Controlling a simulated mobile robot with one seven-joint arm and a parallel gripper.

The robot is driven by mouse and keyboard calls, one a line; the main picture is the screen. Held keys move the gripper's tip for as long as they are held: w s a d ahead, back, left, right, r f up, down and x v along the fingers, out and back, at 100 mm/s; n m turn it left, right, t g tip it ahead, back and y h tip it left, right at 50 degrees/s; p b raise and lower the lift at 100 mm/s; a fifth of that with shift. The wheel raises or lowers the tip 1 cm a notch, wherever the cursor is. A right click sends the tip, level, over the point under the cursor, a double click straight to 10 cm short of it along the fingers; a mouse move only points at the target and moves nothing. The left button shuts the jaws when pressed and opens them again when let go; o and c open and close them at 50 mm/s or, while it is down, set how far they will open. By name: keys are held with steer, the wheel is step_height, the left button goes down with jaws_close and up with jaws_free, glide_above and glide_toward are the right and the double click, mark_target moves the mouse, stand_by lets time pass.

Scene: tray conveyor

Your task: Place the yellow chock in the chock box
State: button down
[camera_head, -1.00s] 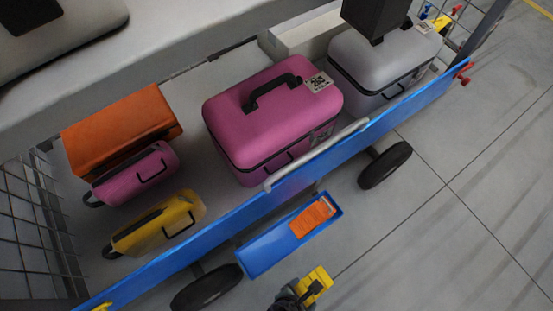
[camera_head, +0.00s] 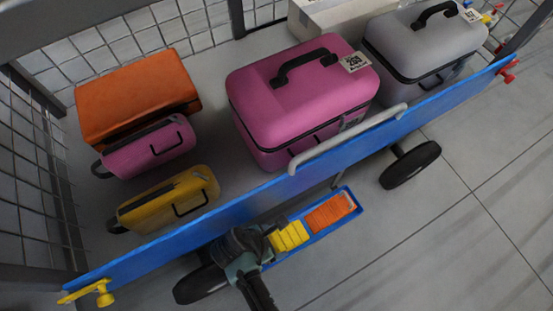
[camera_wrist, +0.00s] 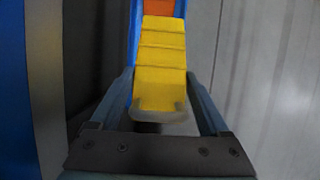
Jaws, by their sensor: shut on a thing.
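The yellow chock (camera_head: 290,236) is a ridged wedge held at the end of my gripper (camera_head: 269,243). In the wrist view the yellow chock (camera_wrist: 161,62) lies between the fingers of my gripper (camera_wrist: 160,82), which are shut on it. The chock box (camera_head: 325,229) is a narrow blue tray beside the cart's lower front side. The chock appears over or in its near-left end; whether it touches the bottom is hidden. An orange chock (camera_head: 331,211) lies in the right part of the box. The blue box wall (camera_wrist: 133,32) shows beside the chock in the wrist view.
The blue cart side panel (camera_head: 235,218) with a grey handle (camera_head: 345,140) runs just behind the box. Black wheels (camera_head: 410,165) stand near it. Pink, grey, yellow and orange cases sit on the cart. The floor (camera_head: 450,250) to the right is clear.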

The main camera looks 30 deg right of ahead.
mark_target(273, 243)
steer(key=shift+w+f+b, duration=0.35)
steer(key=shift+w+f, duration=0.05)
steer(key=shift+w, duration=0.2)
steer(key=shift+f+b, duration=2.15)
steer(key=shift+f, duration=0.9)
steer(key=shift+f, duration=0.1)
steer(key=shift+f, duration=0.1)
jaws_free()
steer(key=shift+s, duration=0.15)
steer(key=p+v, duration=0.3)
steer(key=v, duration=0.2)
steer(key=shift+d+r+p, duration=0.15)
steer(key=shift+r+p, duration=0.1)
steer(key=shift+p, duration=0.15)
steer(key=a+p, duration=0.3)
steer(key=a, duration=0.9)
steer(key=shift+s+a+f, duration=0.1)
steer(key=shift+s+a, duration=0.05)
